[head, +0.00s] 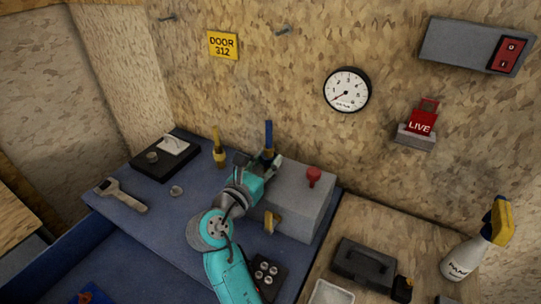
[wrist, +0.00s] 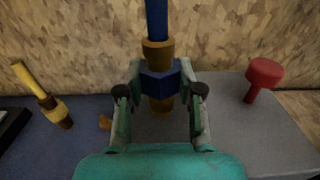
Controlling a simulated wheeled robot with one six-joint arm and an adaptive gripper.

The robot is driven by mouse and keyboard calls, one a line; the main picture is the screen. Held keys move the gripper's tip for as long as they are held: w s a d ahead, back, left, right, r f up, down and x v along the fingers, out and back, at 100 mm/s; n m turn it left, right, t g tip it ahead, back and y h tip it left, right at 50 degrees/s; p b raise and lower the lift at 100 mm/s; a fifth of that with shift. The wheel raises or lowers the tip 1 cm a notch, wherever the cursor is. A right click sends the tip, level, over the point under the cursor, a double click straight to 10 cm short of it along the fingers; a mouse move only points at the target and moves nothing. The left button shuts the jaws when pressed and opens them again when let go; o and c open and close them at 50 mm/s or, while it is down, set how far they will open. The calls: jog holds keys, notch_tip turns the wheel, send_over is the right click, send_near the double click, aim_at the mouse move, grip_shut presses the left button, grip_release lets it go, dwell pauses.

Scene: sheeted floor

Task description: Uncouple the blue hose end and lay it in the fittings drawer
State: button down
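The blue hose end (head: 268,136) stands upright at the grey box's left end. In the wrist view the blue hose (wrist: 156,18) runs into a brass collar with a blue hex nut (wrist: 160,80) and more brass below. My gripper (head: 264,163) has its fingers on both sides of the nut, seemingly touching it; the wrist view shows the fingertips (wrist: 161,75) closely flanking it. A blue open drawer-like space (head: 60,270) lies at the lower left, partly cut off, with a small blue and orange thing inside; I cannot tell if it is the fittings drawer.
A yellow hose end (head: 218,148) stands left of the blue one. The grey box (head: 300,197) carries a red knob (head: 314,176) and a yellow handle (head: 273,222). A wrench (head: 121,195) and a black tray (head: 165,157) lie on the blue bench. A gauge (head: 347,90) hangs behind.

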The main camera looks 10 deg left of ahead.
aim_at(267, 131)
jog(key=c, duration=1.4)
grip_release()
grip_shut()
jog(key=shift+r, duration=2.65)
jog(key=shift+r, duration=1.85)
